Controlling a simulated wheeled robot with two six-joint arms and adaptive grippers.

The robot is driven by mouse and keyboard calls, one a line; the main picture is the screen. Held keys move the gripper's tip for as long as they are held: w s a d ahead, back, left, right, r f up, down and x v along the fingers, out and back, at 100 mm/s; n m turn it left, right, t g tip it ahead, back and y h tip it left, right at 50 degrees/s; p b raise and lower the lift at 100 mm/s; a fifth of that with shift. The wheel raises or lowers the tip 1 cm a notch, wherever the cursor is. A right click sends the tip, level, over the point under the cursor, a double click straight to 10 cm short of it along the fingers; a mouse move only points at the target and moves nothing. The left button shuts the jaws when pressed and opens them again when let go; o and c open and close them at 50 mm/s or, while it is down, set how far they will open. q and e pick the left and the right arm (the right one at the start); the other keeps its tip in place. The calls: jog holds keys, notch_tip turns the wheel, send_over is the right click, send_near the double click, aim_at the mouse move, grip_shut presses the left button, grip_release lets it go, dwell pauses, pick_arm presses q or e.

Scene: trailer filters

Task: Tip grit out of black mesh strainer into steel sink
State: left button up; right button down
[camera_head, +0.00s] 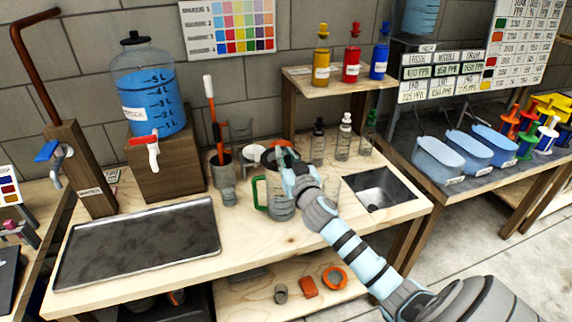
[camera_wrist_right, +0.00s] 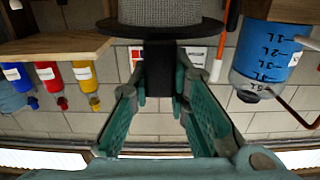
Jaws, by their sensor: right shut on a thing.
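My right gripper (camera_head: 287,158) is above the back middle of the wooden bench. In the right wrist view, its two green fingers (camera_wrist_right: 160,100) are shut on the black handle (camera_wrist_right: 159,70) of the mesh strainer. That view is upside down; the strainer's black rim (camera_wrist_right: 170,30) and grey mesh basket (camera_wrist_right: 175,11) show, with the basket hanging below the rim, so it looks upright. Grit inside cannot be seen. In the head view the strainer is mostly hidden around my gripper. The steel sink (camera_head: 379,188) is set in the bench at the right, apart from the gripper. My left gripper is not in view.
A green-handled jug (camera_head: 277,197) stands just below my right gripper. Bottles (camera_head: 343,138) stand behind, under a small shelf (camera_head: 335,78). A cup with tools (camera_head: 221,168) and a blue water jar (camera_head: 149,98) are at left. A metal tray (camera_head: 140,243) covers the left bench.

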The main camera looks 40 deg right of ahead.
notch_tip(320, 180, up, 20)
jog(key=p, duration=0.7)
jog(key=shift+r, duration=0.2)
jog(key=shift+f, duration=0.1)
dwell(0.5)
